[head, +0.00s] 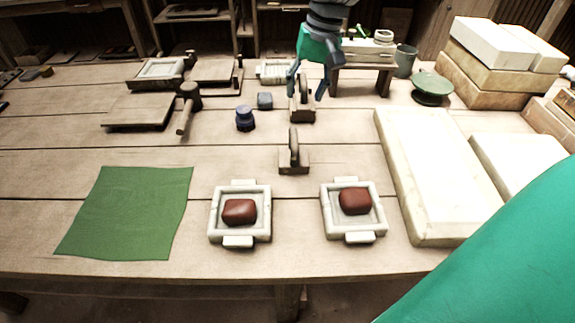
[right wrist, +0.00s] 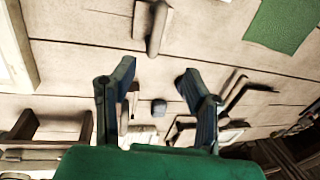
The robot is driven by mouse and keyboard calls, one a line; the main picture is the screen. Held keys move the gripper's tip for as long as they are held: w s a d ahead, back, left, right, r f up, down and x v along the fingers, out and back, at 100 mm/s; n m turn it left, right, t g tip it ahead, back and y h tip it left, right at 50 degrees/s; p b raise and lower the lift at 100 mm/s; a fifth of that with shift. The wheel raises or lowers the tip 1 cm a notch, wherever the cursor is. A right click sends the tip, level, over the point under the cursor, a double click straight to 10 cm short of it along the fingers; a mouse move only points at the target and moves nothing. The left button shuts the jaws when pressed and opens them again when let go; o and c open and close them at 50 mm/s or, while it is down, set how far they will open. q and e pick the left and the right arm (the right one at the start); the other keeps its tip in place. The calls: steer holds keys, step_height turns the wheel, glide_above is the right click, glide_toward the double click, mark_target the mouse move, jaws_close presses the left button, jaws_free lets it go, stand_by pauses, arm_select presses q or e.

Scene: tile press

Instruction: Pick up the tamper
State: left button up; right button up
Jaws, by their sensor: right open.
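Two wooden blocks with upright handles look like tampers. The nearer tamper (head: 294,160) stands mid-table, clear of the gripper; it also shows at the top of the right wrist view (right wrist: 153,28). The farther tamper (head: 302,113) stands behind it, just below my right gripper (head: 306,95). In the right wrist view it appears partly hidden by the left finger. My right gripper (right wrist: 158,72) is open, its fingers pointing down on either side of the farther tamper's handle in the head view. I see no grip on it. My left gripper is not in view.
Two white frames (head: 215,225) (head: 327,222) with red-brown lumps sit in front. A green cloth (head: 125,215) lies left. Pale slabs (head: 430,180) fill the right.

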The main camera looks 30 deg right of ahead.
mark_target(293, 138)
steer(key=f, duration=0.3)
steer(key=f+b, duration=0.1)
steer(key=f, duration=0.2)
steer(key=a+f+b, duration=0.1)
steer(key=f, duration=0.2)
steer(key=shift+w+f, duration=0.35)
steer(key=shift+a+f+b, duration=0.35)
steer(key=shift+a+f, duration=0.2)
steer(key=shift+f, duration=0.35)
steer(key=f, duration=0.2)
steer(key=shift+d+f+b, duration=0.2)
steer(key=shift+f+b, duration=0.1)
steer(key=shift+f, duration=0.05)
steer(key=shift+w+d+f, duration=0.1)
steer(key=shift+d+f, duration=0.05)
steer(key=shift+f, duration=0.1)
steer(key=shift+d, duration=0.1)
steer(key=shift+a+r, duration=0.2)
steer(key=shift+a, duration=0.25)
jaws_close()
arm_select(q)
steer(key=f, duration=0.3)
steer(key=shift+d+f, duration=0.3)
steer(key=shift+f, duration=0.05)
arm_select(e)
steer(key=shift+a, duration=0.2)
